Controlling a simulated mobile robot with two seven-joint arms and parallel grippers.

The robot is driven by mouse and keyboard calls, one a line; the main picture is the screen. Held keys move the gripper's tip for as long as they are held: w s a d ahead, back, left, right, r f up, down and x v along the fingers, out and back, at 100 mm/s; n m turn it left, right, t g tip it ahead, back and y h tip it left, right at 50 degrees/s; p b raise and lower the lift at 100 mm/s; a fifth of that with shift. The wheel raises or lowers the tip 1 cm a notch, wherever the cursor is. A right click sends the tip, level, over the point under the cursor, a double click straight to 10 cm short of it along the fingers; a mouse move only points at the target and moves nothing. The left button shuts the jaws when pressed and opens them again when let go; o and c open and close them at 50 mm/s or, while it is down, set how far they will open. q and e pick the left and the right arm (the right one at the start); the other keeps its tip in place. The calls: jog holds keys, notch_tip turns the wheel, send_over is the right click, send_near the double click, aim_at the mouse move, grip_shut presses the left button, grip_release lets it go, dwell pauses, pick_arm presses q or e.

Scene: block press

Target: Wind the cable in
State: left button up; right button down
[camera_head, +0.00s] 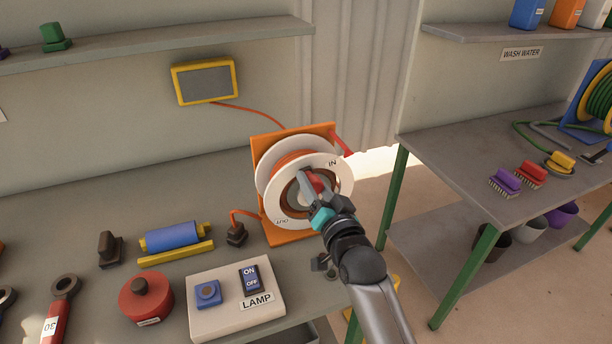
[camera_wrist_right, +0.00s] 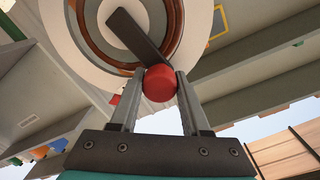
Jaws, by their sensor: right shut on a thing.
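The cable reel (camera_head: 335,172) is a white-flanged drum in an orange frame (camera_head: 262,150) on the bench, marked IN and OUT. Orange cable (camera_head: 285,162) lies wound between its flanges. A dark crank arm (camera_wrist_right: 134,34) crosses the reel face and ends in a red knob (camera_wrist_right: 158,83). My right gripper (camera_wrist_right: 155,88) is shut on the red knob, with one finger on each side of it. In the head view my right gripper (camera_head: 317,193) covers part of the reel's face. My left gripper is not in view.
Orange cable runs from the yellow-framed lamp (camera_head: 204,81) toward the reel. A black plug (camera_head: 236,234) stands left of the reel. A LAMP switch box (camera_head: 230,311), red round object (camera_head: 146,298) and blue roller (camera_head: 172,236) lie on the bench. Another table (camera_head: 475,190) stands right.

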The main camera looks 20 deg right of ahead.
jog(key=shift+d+m+p, duration=0.85)
jog(key=shift+m, duration=0.25)
jog(key=shift+c, duration=1.9)
grip_release()
jog(key=s, duration=1.5)
jog(key=shift+r, duration=0.25)
jog(key=shift+s, duration=0.1)
